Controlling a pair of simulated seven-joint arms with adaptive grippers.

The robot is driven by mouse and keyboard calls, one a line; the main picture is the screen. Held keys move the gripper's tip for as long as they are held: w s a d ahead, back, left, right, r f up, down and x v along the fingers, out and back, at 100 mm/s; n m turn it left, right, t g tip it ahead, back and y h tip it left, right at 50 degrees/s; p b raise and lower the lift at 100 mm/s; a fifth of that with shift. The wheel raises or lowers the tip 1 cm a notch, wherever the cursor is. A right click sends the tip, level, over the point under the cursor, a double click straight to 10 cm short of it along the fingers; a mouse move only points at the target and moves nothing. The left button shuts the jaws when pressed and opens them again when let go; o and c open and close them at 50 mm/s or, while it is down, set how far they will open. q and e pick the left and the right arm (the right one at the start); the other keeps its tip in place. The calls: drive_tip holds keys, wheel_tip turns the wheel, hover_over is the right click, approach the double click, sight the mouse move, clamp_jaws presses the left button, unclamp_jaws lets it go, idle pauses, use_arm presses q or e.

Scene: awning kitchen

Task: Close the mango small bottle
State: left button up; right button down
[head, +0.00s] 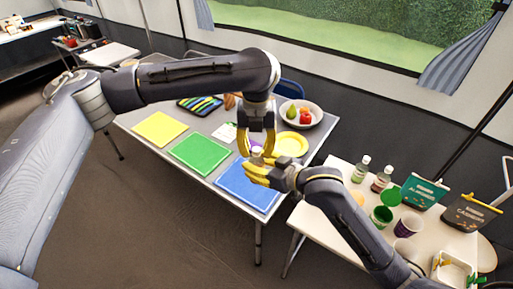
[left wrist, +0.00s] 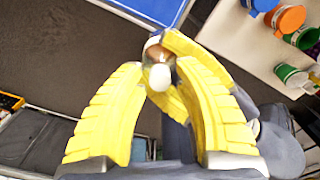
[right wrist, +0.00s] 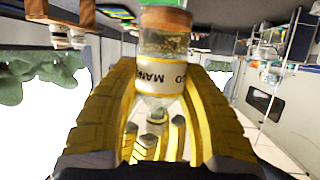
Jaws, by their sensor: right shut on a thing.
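The mango bottle (right wrist: 162,75) is a small clear bottle with a white label and a brown band at its wide end. It is between the yellow fingers of my right gripper (head: 252,172), which is shut on it. The narrow clear neck shows between those fingers in the right wrist view. My left gripper (head: 256,150) points down from above, its fingers apart around the bottle's upper end. In the left wrist view, a pale rounded end (left wrist: 159,77) and a brown part (left wrist: 158,52) show between the fingertips. I cannot tell whether a cap is on.
Below is a table with a blue mat (head: 247,188), green mat (head: 200,153), yellow mat (head: 160,128), yellow plate (head: 291,144) and fruit bowl (head: 316,116). The right-hand table holds other bottles (head: 362,168), cups (head: 382,216) and bags (head: 424,191).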

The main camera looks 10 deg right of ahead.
use_arm(q)
wheel_tip(320, 180, up, 12)
idle(0.6)
drive_tip(key=shift+d, duration=0.1)
idle(0.4)
